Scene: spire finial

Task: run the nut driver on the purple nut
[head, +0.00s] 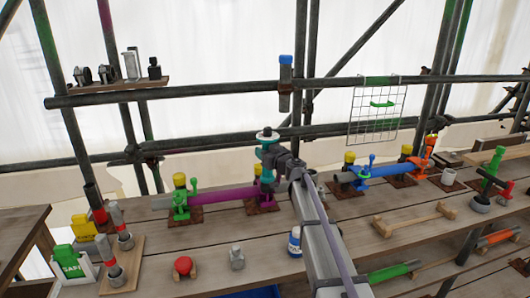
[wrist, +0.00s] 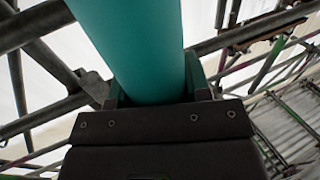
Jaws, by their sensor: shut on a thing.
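My gripper (head: 272,151) is shut on a teal cylindrical tool, the nut driver (head: 266,137), which stands roughly upright in the head view. In the wrist view the nut driver (wrist: 135,45) fills the space between the jaws. Its lower end is just above or at the purple clamp (head: 265,188) at the right end of the purple tube (head: 225,195). The purple nut cannot be made out apart from that clamp. Whether the driver touches it cannot be told. A green clamp (head: 181,199) holds the tube's left part.
My arm crosses the bench (head: 340,225) from the front. A blue tube (head: 376,171) with blue and orange clamps lies to the right. A blue-and-white bottle (head: 295,241), a red-topped piece (head: 183,266) and a grey piece (head: 237,257) stand nearer. Scaffold poles (head: 200,88) run behind.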

